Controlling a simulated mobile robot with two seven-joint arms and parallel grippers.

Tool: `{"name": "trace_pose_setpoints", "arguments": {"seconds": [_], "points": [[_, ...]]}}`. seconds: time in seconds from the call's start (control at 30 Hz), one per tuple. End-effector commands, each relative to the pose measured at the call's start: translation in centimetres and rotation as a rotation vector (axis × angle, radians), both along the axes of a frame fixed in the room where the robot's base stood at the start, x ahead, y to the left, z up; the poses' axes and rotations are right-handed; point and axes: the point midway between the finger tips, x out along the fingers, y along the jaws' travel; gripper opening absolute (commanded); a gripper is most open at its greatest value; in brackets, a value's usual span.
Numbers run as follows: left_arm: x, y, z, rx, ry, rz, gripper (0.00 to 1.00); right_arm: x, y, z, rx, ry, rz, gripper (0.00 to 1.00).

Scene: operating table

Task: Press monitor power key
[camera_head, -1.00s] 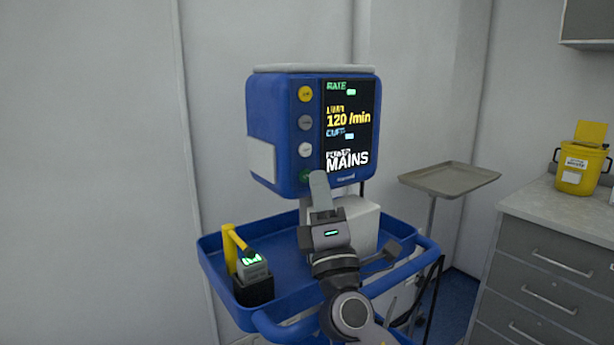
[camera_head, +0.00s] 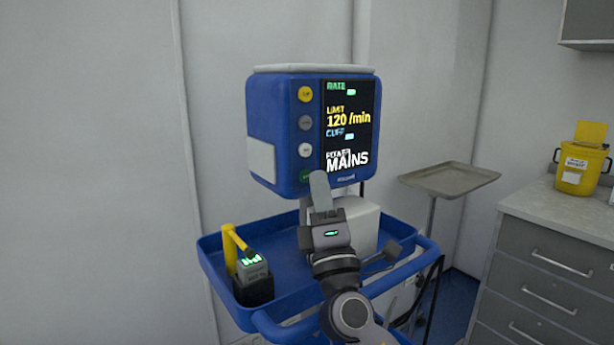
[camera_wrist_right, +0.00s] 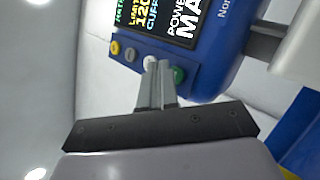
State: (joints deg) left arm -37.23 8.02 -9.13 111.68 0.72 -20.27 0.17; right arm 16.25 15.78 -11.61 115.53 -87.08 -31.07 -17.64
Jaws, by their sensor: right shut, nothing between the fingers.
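The blue monitor (camera_head: 268,110) stands above the cart, its screen (camera_head: 349,122) lit with "120 /min" and "MAINS". Down its left front edge run a yellow, a grey and a white key, with a green key (camera_head: 306,175) at the bottom. My right gripper (camera_head: 319,182) is shut and empty, its fingertips close in front of the monitor's lower edge, beside the green key and partly covering it. In the right wrist view the fingertips (camera_wrist_right: 160,68) lie between the white key (camera_wrist_right: 150,62) and the green key (camera_wrist_right: 179,75). Contact cannot be told. My left gripper is out of view.
The blue cart tray (camera_head: 222,268) under the monitor holds a yellow-handled device (camera_head: 252,268) at left and a white box (camera_head: 362,222) behind my arm. A grey tray on a stand (camera_head: 448,179) and a counter with a yellow bin (camera_head: 582,165) are at right.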

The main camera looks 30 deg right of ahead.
Motion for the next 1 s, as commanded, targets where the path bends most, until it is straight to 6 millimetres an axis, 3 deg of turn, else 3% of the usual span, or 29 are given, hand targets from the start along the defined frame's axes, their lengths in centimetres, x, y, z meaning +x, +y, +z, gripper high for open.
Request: {"name": "trace_pose_setpoints", "arguments": {"seconds": [1.0], "points": [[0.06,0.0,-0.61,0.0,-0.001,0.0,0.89,0.91,0.07,0.01,0.0,0.0,0.0,0.0]]}}
